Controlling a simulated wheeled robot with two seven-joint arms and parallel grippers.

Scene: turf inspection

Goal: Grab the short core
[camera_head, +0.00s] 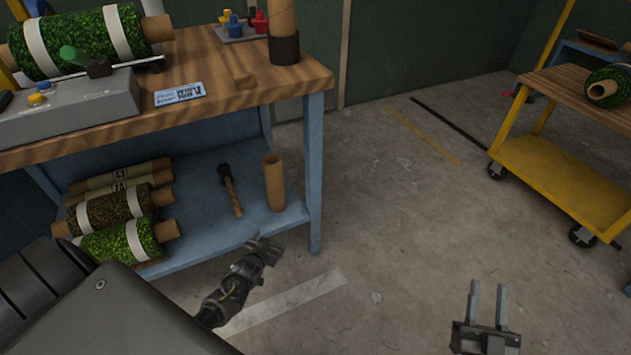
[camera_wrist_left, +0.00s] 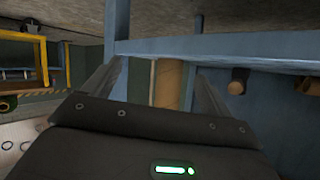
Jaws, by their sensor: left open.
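A short brown cardboard core (camera_head: 274,183) stands upright on the blue lower shelf of the bench, near its right front corner. My left gripper (camera_head: 265,247) is in front of and below that shelf edge, close to the core. In the left wrist view, the core (camera_wrist_left: 169,85) shows between the two spread fingers of my left gripper (camera_wrist_left: 160,78), with no visible contact. The left gripper is open and empty. My right gripper (camera_head: 487,300) is open and empty over the floor at the lower right.
Turf rolls (camera_head: 115,207) lie further left on the shelf (camera_head: 200,228). A bench leg (camera_head: 314,170) stands just right of the core. A yellow cart (camera_head: 560,180) is at the right; floor between is clear.

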